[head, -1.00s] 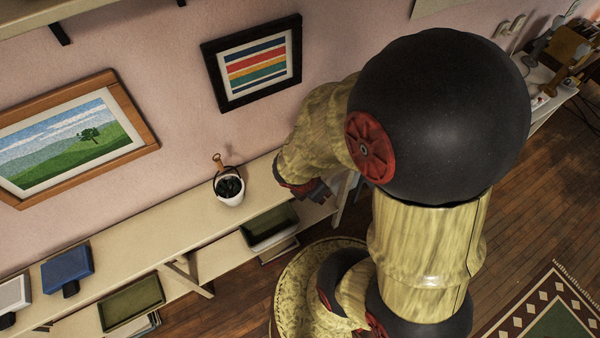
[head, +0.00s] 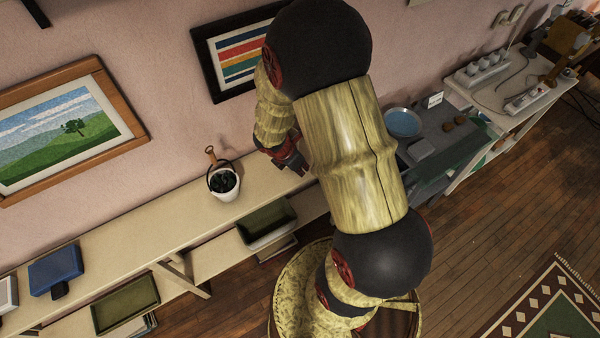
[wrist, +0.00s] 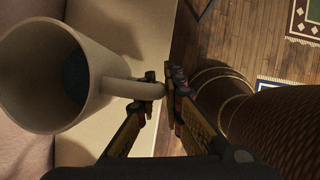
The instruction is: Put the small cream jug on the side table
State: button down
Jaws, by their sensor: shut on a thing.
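The small cream jug (wrist: 98,82) fills the left of the wrist view, its open mouth towards the left and its inside dark. My gripper (wrist: 163,88) is shut on the jug's handle (wrist: 136,88), which sticks out to the right between the fingertips. In the head view my gripper (head: 295,158) is over the right part of the long cream shelf (head: 180,218), and the jug cannot be made out there. I cannot tell for sure which surface is the side table.
A white pail (head: 222,183) with dark contents stands on the shelf, left of my gripper. A dark grey table right of my arm bears a blue plate (head: 403,122) and small items. A white desk (head: 485,95) with power strips stands beyond. Wood floor (head: 470,235) is open at lower right.

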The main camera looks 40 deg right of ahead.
jog(key=shift+w+d+f+b, duration=0.15)
jog(key=shift+f+b, duration=0.25)
jog(key=shift+f, duration=0.5)
jog(key=shift+w+a+f+b, duration=0.1)
jog(key=shift+f+b, duration=0.3)
jog(key=shift+f, duration=0.5)
jog(key=shift+f, duration=0.1)
jog(key=shift+f, duration=0.1)
jog(key=c, duration=2)
grip_release()
jog(key=shift+c, duration=0.2)
jog(key=shift+o, duration=0.6)
